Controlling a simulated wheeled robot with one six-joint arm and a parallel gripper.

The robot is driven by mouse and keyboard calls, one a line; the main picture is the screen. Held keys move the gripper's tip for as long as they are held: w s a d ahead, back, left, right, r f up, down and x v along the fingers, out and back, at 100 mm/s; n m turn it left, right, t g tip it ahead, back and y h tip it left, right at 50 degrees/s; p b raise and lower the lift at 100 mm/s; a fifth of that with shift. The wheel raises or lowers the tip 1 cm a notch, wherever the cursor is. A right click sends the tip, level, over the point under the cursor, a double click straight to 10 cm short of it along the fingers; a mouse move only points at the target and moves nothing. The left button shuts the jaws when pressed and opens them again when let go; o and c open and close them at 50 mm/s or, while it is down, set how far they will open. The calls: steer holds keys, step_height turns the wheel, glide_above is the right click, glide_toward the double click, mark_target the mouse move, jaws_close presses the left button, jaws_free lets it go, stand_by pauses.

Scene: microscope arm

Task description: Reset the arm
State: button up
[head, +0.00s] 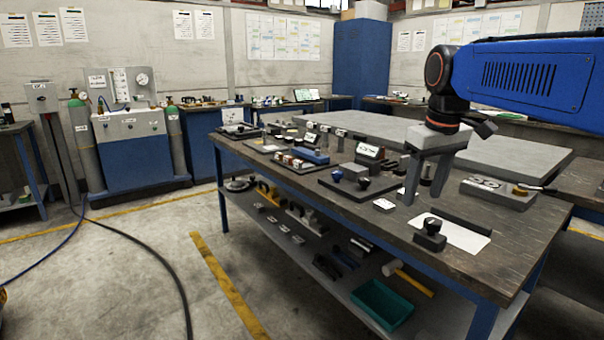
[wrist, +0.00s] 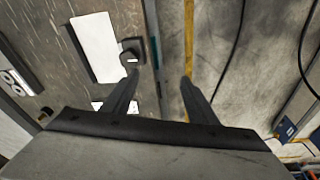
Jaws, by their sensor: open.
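My blue arm (head: 535,75) reaches in from the upper right of the head view. My gripper (head: 423,192) hangs from it with its fingers pointing down, over the front part of the workbench (head: 475,262). The fingers are apart with nothing between them. In the wrist view my gripper (wrist: 158,80) shows two spread dark fingers, with bench to the left and floor to the right. No microscope can be made out in either view.
A grey box (head: 497,192) lies to the right. Dials, small instruments and a large grey plate (head: 520,150) crowd the bench. Floor in front is open.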

steer(key=s+d+f+m+t, duration=0.2)
steer(key=s+f+m, duration=0.2)
steer(key=s+f, duration=1.8)
steer(key=shift+s+d, duration=0.2)
